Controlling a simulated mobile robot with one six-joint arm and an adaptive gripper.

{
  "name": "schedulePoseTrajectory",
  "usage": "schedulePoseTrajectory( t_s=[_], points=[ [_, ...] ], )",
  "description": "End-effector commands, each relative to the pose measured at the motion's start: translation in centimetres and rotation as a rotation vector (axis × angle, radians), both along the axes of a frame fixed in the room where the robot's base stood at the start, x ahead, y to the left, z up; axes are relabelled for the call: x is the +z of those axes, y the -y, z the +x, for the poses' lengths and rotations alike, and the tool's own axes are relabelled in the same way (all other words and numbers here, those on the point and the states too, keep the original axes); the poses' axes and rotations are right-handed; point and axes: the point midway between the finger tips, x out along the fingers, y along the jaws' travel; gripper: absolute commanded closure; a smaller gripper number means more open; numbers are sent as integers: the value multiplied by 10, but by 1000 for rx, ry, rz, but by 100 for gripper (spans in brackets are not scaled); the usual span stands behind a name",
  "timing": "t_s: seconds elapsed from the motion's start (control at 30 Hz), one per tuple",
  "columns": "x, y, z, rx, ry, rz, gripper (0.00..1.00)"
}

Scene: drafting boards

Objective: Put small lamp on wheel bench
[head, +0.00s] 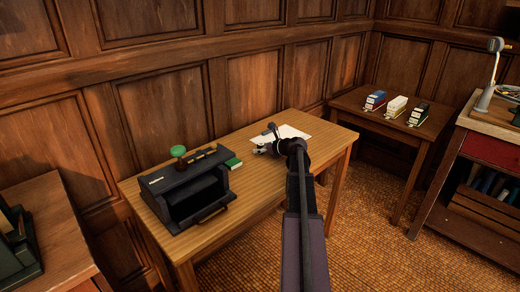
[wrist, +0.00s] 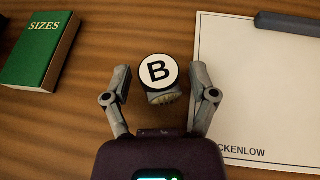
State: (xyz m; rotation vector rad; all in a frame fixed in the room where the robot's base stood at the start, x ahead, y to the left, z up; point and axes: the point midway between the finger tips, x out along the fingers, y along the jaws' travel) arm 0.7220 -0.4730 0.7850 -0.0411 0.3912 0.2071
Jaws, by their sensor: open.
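In the head view my gripper (head: 268,143) is over the desk's far right part. A grey lamp (head: 485,92) stands on a bench (head: 490,122) with a red front at the right edge. I cannot tell which bench is the wheel bench.
A black machine (head: 165,183) fills the desk's left half. A green book (wrist: 37,45) marked SIZES lies left of the piece, and a white sheet (wrist: 255,90) lies right. Several small devices stand on a side table (head: 352,103). Another bench (head: 60,230) is at left.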

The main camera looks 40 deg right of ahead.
Motion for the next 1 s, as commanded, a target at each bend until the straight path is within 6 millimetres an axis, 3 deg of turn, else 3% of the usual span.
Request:
schedulePoseTrajectory(
  t_s=[0.6,0.8,1.0],
  points=[
    [37,16,-83,-1,0,1,25],
    [44,21,-101,0,0,0,25],
    [45,22,-107,1,0,0,25]
  ],
)
